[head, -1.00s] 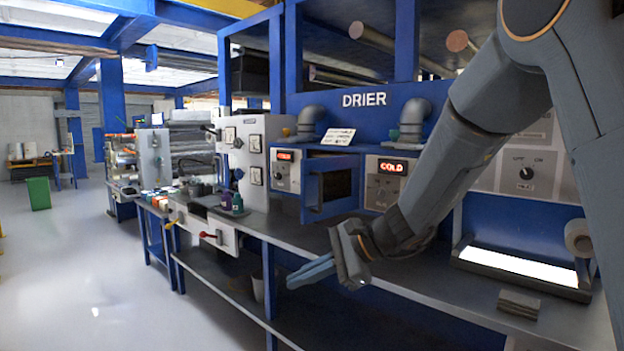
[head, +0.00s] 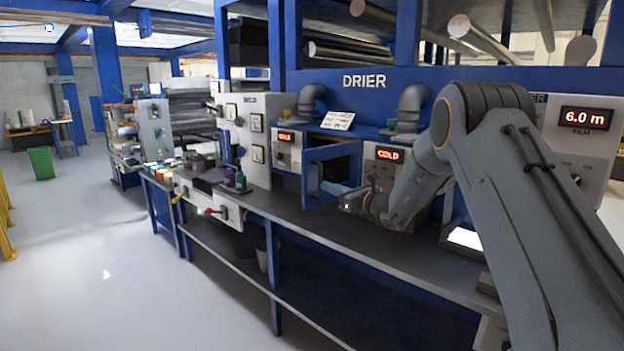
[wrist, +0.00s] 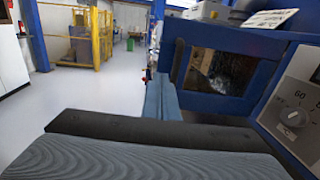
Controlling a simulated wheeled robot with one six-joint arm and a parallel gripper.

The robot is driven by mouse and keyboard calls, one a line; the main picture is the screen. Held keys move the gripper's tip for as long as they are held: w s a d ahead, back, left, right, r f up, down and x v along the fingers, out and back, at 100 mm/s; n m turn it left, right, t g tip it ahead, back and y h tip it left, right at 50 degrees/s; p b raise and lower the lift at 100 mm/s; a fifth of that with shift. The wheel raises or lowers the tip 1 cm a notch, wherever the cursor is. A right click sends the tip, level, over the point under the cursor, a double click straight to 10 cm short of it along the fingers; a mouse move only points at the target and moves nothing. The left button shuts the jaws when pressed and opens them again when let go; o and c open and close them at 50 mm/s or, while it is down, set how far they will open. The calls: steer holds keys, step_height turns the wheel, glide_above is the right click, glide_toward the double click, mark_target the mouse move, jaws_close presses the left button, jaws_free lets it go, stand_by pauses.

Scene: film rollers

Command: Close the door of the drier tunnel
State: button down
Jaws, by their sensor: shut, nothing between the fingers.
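The drier tunnel door (head: 307,178) is a blue frame with a dark pane. It stands open, swung out from the front of the blue drier (head: 430,140) under the DRIER lettering. In the wrist view the door (wrist: 262,104) fills the upper right, with a dark upright handle (wrist: 178,60) at its left edge. My gripper (head: 328,187) is shut and empty, at the door's lower part in the head view. In the wrist view its blue fingers (wrist: 161,97) point ahead beside the door's left edge. I cannot tell whether they touch it.
A control panel with a COLD display (head: 388,154) is right of the door; its dial (wrist: 293,118) is close in the wrist view. The grey bench (head: 300,222) runs below. The floor (head: 100,260) at left is clear.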

mark_target(306, 179)
steer(key=p+x, duration=0.2)
steer(key=x, duration=0.6)
steer(key=shift+w+a+p, duration=0.2)
steer(key=shift+a+p, duration=0.05)
steer(key=shift+p, duration=0.05)
steer(key=shift+f, duration=0.1)
